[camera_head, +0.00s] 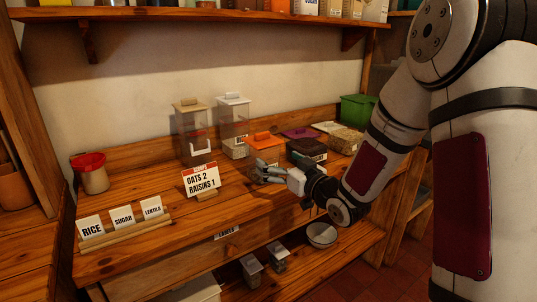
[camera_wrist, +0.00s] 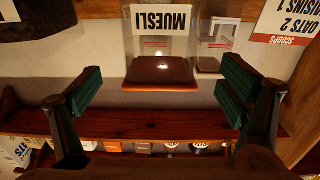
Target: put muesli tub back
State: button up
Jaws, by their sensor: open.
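In the wrist view, which is upside down, a clear tub with a white MUESLI label (camera_wrist: 162,19) stands ahead, between the two dark green fingers. Its lid (camera_wrist: 160,72) looks reddish brown there. My gripper (camera_wrist: 160,92) is open, with nothing held. In the head view my gripper (camera_head: 266,172) is low over the wooden counter (camera_head: 150,199), just in front of an orange-lidded tub (camera_head: 264,139). The fingers partly cover that tub. Its label is not readable there, so I cannot fully confirm it is the muesli tub.
Two tall clear canisters (camera_head: 193,142) stand behind. A dark tub (camera_head: 308,150) and a clear tub (camera_head: 345,141) stand to the right, with a green bin (camera_head: 358,109) beyond. A scoops sign (camera_head: 200,181) stands left. Bare counter lies between sign and label rack (camera_head: 125,232).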

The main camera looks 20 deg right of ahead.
jog(key=s+d+r+m+g+h, duration=0.15)
jog(key=s+g+h, duration=0.25)
jog(key=s, duration=0.6)
jog(key=s+d+m+g+h, duration=0.15)
jog(key=s+g+h, duration=0.3)
jog(key=s, duration=0.55)
jog(key=s+a+g+y, duration=0.1)
jog(key=s+a+g, duration=0.1)
jog(key=s, duration=1)
jog(key=s+a+g+y, duration=0.2)
jog(key=s+g, duration=0.3)
jog(key=s, duration=0.8)
jog(key=shift+s+a+r+m, duration=0.15)
jog(key=shift+a+m, duration=0.25)
jog(key=shift+a, duration=0.3)
notch_tip(320, 180, up, 16)
jog(key=t+p, duration=0.2)
jog(key=p, duration=1.2)
jog(key=shift+p, duration=0.3)
jog(key=shift+t, duration=0.25)
